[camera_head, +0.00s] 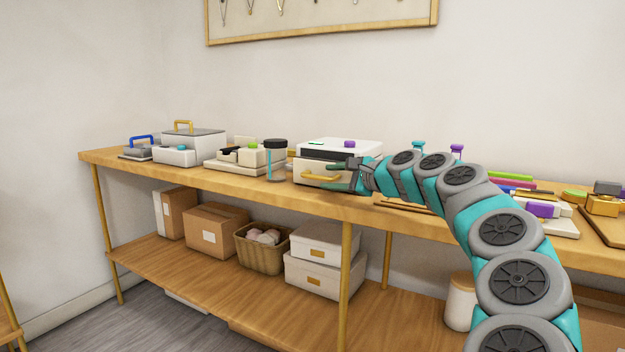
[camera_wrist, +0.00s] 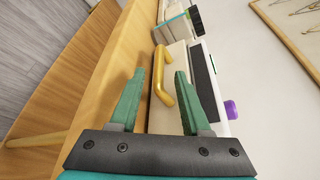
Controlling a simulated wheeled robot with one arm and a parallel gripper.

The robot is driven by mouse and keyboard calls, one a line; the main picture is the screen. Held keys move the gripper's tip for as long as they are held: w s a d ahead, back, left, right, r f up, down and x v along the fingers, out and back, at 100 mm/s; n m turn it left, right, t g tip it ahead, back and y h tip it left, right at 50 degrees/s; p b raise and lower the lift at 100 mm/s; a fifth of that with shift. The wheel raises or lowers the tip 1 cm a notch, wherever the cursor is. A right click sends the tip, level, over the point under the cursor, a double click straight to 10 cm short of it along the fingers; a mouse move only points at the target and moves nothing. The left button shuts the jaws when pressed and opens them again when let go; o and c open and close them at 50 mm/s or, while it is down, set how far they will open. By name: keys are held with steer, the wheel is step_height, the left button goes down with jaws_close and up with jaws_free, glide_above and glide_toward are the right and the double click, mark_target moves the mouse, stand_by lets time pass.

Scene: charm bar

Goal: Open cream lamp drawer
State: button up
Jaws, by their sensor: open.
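The cream lamp drawer (camera_head: 312,167) is the cream front under a white-topped unit with a black band, on the wooden bench. Its yellow bar handle (camera_head: 321,177) runs across the front. The drawer front looks flush with the unit. My gripper (camera_head: 340,176) is at the right part of the drawer front. In the wrist view, my gripper (camera_wrist: 158,88) has two green fingers spread apart, with the handle (camera_wrist: 168,76) just beyond and between their tips. Nothing is held. I cannot tell whether a finger touches the handle.
A clear jar with a black lid (camera_head: 276,158) stands left of the unit. A purple piece (camera_head: 350,144) sits on the unit's top. The wooden bench (camera_head: 235,179) has a bare front strip. Boxes and a basket (camera_head: 262,248) are on the shelf below.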

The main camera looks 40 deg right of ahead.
mark_target(320, 176)
steer(key=x, duration=0.5)
steer(key=shift+w+a+f, duration=0.1)
steer(key=shift+w, duration=0.2)
steer(key=shift+c, duration=0.2)
jaws_close()
stand_by(1.0)
